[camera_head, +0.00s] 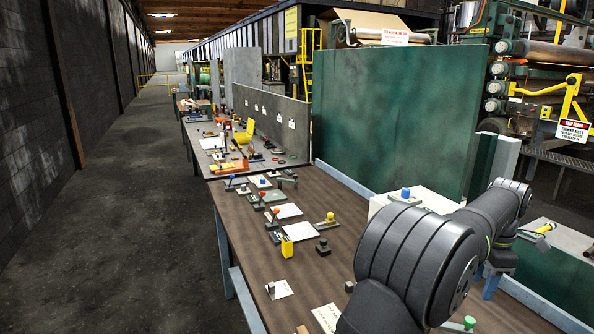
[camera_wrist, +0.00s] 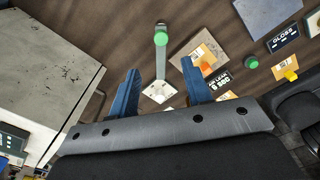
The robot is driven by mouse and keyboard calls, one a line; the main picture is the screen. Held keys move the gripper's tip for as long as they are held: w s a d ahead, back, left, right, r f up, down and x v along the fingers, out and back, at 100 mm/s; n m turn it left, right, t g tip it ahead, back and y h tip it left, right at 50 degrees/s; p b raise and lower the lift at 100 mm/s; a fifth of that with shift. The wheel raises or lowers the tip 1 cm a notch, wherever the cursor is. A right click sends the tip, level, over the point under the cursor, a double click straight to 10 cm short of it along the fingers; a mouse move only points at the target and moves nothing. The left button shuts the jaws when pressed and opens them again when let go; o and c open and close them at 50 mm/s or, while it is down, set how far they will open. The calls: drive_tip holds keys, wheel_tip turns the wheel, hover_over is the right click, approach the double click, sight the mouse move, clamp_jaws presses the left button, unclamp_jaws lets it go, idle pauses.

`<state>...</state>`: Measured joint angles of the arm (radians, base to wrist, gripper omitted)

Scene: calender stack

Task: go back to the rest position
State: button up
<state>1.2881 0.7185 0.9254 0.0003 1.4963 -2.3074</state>
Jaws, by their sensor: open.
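My gripper (camera_wrist: 158,72) shows its two blue fingers in the wrist view, spread apart with no object held between them. It points down over the brown table (camera_head: 250,215). A tool with a green knob (camera_wrist: 161,39) and a pale base plate (camera_wrist: 160,92) lies below and beyond the fingers in the wrist view. I cannot judge the gap to it exactly.
A white-topped block (camera_head: 435,202) with a blue-knobbed piece (camera_head: 405,192) stands beside my arm. A yellow block (camera_head: 287,247) and several small tools sit on the table. A green panel (camera_head: 395,115) rises behind the table. The floor (camera_head: 120,230) at left is clear.

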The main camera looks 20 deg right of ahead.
wheel_tip(320, 180, down, 10)
drive_tip(key=shift+f, duration=0.25)
drive_tip(key=shift+s+a+f, duration=0.1)
drive_tip(key=shift+s+f, duration=0.05)
drive_tip(key=shift+f, duration=0.1)
drive_tip(key=shift+s+a+r+m, duration=0.1)
drive_tip(key=shift+s+a+m, duration=0.35)
drive_tip(key=shift+m, duration=0.45)
drive_tip(key=o, duration=1.2)
drive_tip(key=w+a+r+m, duration=0.1)
drive_tip(key=w+r+m, duration=0.1)
drive_tip(key=r+m, duration=0.45)
drive_tip(key=w+a+r+m, duration=0.1)
drive_tip(key=w+r+m, duration=0.15)
drive_tip(key=r, duration=0.65)
approach(472, 319)
drive_tip(key=w+a+f, duration=0.3)
drive_tip(key=shift+s+a+r+m, duration=0.15)
drive_tip(key=shift+a+r+m, duration=0.1)
drive_tip(key=shift+m, duration=0.15)
